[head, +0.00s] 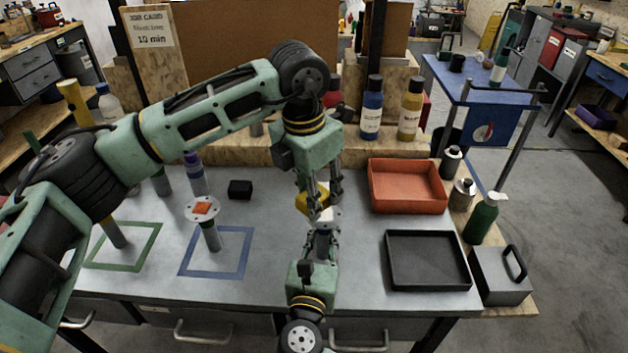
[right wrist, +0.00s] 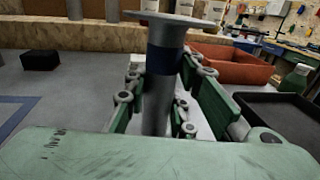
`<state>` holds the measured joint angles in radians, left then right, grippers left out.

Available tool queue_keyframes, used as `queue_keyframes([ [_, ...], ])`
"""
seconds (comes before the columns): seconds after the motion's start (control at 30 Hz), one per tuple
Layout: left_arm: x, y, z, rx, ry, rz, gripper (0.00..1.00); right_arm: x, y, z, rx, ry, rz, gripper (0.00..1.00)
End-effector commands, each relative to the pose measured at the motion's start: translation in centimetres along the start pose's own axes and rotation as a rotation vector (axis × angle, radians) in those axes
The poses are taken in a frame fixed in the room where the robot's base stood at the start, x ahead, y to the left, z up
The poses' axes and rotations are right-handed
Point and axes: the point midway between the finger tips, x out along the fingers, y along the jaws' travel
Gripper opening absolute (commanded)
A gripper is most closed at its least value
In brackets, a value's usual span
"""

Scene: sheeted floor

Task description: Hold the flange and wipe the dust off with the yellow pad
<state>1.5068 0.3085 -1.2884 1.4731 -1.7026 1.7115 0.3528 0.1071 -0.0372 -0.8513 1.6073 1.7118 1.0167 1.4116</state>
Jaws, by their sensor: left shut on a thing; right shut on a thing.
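In the head view my left gripper (head: 319,200) reaches down from above, shut on the yellow pad (head: 314,214), which is mostly hidden by the fingers. My right gripper (head: 323,238) comes up from the bottom, directly below it. In the right wrist view my right gripper (right wrist: 165,95) is shut around the stem of a grey flange (right wrist: 157,120) with a dark blue band. The flange stands upright with its disc on top. The pad is at or just above the disc; I cannot tell whether they touch. Dust on the disc cannot be made out.
Another flange (head: 208,232) with an orange patch on its disc stands in a blue square outline (head: 246,252). A green outline (head: 150,246) lies left. A black block (head: 240,188) sits behind. An orange tray (head: 408,207) and a black tray (head: 428,287) are at right.

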Motion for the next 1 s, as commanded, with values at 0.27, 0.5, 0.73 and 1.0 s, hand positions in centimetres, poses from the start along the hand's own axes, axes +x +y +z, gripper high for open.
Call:
queue_keyframes([
  [0.27, 2.3, -0.5, 0.2, 0.002, 0.0, -0.001, 0.11, 0.0, 0.0, 0.1, 0.0, -0.001, 0.0, 0.0],
  [0.5, 2.9, -1.9, 1.9, 0.001, 0.001, -0.001, 0.11, 0.0, 0.0, 0.1, 0.0, -0.001, 0.0, 0.0],
  [0.73, 2.9, -2.0, 2.1, -0.002, 0.001, 0.0, 0.11, 0.0, 0.0, 0.1, 0.0, -0.002, 0.0, 0.0],
  [1.0, 2.8, -0.3, 0.1, -0.003, 0.003, 0.0, 0.11, 0.0, 0.0, 0.1, 0.001, -0.002, -0.001, 0.0],
])
